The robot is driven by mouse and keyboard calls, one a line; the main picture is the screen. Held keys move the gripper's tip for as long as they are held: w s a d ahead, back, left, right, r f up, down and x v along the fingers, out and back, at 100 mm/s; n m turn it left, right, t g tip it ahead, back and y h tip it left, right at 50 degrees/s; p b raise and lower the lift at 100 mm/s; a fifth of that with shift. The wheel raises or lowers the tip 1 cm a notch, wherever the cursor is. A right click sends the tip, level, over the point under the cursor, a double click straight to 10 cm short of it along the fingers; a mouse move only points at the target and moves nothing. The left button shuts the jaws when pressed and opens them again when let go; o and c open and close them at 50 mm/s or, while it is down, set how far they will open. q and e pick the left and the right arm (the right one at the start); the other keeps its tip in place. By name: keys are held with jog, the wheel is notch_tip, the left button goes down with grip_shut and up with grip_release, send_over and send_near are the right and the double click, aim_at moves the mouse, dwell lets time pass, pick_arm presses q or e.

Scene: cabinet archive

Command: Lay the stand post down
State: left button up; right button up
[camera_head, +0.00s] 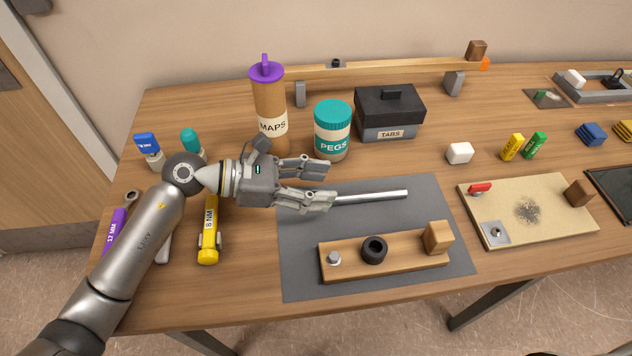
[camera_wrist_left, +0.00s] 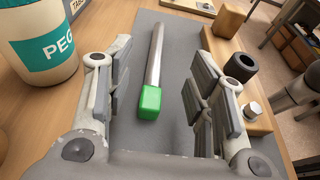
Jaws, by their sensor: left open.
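The stand post (camera_head: 372,197) is a silver rod lying flat on a dark grey mat (camera_head: 300,270). In the left wrist view the post (camera_wrist_left: 155,60) shows a green block-shaped end (camera_wrist_left: 150,101) near my gripper. My left gripper (camera_head: 328,185) is open, with its fingers at the left end of the post. In the left wrist view the green end appears between the two spread fingers, with gaps on both sides. In the head view the lower finger hides that end. A wooden base block (camera_head: 390,261) with a black round socket (camera_head: 374,249) lies in front of the post.
A teal-lidded PEGS jar (camera_head: 332,138) and a purple-lidded MAPS tumbler (camera_head: 271,115) stand just behind my left gripper. A TABS box (camera_head: 389,118) is behind the mat.

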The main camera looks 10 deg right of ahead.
pick_arm(q)
jog(key=o, duration=0.6)
notch_tip(320, 180, up, 7)
jog(key=p, duration=0.3)
jog(key=shift+p, duration=0.4)
dwell(0.4)
